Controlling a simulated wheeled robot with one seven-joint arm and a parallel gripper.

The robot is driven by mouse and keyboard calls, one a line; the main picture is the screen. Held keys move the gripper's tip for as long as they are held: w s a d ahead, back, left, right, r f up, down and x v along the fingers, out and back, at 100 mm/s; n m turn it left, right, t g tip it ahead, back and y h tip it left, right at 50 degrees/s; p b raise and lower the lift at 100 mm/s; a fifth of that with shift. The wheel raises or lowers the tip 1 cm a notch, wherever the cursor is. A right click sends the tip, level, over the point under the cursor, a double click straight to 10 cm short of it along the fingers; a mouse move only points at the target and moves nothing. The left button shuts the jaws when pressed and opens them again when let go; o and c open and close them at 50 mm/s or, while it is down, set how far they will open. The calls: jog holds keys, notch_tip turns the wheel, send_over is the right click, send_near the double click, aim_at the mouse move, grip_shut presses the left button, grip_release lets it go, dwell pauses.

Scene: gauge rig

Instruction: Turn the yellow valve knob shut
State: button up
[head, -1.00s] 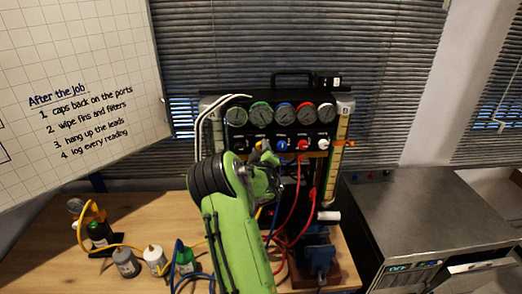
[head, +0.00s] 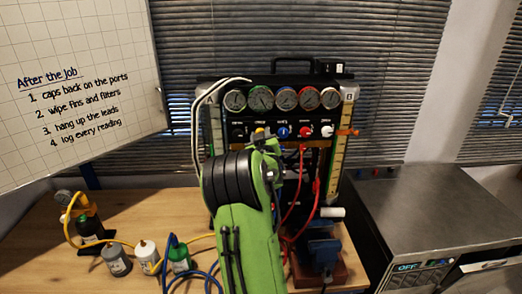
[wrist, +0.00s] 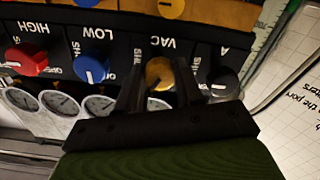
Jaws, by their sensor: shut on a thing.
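The yellow valve knob (wrist: 160,73) is on the dark manifold panel (wrist: 120,60), by the VAC label, in the wrist view, where the lettering is upside down. My gripper (wrist: 158,82) has one finger on each side of this knob and is shut on it. A pale mark shows on the knob, but its exact setting is hard to read. In the head view the yellow knob (head: 260,132) shows just above my green arm, and my wrist hides most of the gripper.
A black knob (wrist: 222,83) sits close beside the right finger; blue (wrist: 91,68) and red (wrist: 27,59) knobs sit to the left. Several gauges (head: 285,98) line the panel top. Red hoses (head: 302,185) hang below. Bottles (head: 117,260) stand on the wooden bench.

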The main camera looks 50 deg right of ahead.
jog(key=shift+f+m+b, duration=0.15)
jog(key=shift+m+b, duration=5.9)
jog(key=shift+m, duration=0.25)
jog(key=o, duration=1)
jog(key=shift+o, duration=0.2)
jog(key=shift+a, duration=0.1)
